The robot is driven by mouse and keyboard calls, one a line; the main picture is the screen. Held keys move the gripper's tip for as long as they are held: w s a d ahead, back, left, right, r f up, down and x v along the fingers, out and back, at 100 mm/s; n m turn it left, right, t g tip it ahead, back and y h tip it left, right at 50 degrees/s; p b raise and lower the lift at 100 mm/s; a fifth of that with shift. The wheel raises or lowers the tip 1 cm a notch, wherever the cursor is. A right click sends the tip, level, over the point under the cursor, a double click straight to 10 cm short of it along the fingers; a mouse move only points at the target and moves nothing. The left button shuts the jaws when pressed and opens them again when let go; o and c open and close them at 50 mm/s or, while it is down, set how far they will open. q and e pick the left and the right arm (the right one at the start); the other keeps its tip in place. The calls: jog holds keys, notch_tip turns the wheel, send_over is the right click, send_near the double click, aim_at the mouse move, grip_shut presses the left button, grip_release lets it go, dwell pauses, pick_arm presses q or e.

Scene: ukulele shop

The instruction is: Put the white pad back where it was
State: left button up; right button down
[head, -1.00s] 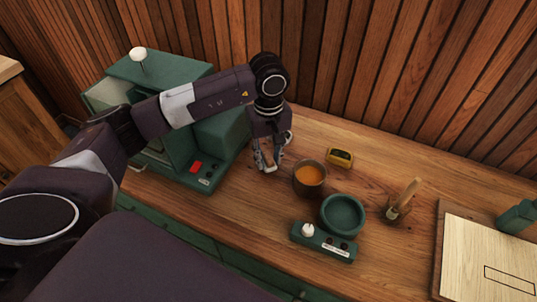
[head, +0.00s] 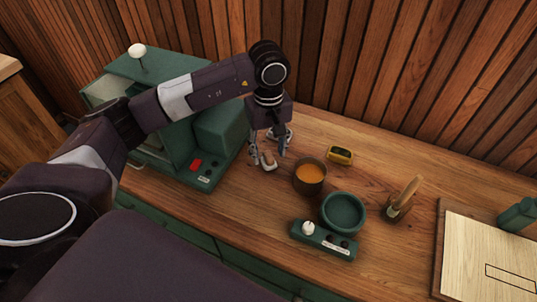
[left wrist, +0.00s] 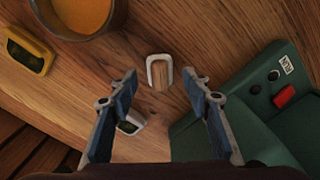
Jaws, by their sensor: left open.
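A small pale U-shaped piece (head: 268,167), which looks like the white pad, lies on the wooden bench between the green machine and the brown cup. It also shows in the left wrist view (left wrist: 150,72), with bare wood inside its U. My left gripper (head: 269,154) is open above it. In the left wrist view the gripper's two fingers (left wrist: 159,79) stand apart on either side of the piece, with nothing held. A second small white-edged thing (left wrist: 131,123) is partly hidden behind one finger; I cannot tell what it is. My right gripper is not in view.
Right of my left gripper stand a brown cup of orange liquid (head: 310,173), a yellow box (head: 340,155), a green bowl (head: 343,211) and a green switch box (head: 325,242). The green machine (head: 220,135) is close on the left. Bare bench lies in front.

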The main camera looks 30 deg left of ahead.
aim_at(268, 155)
pick_arm(q)
notch_tip(268, 155, up, 10)
jog(key=b, duration=0.2)
jog(key=shift+r, duration=0.2)
dwell(0.3)
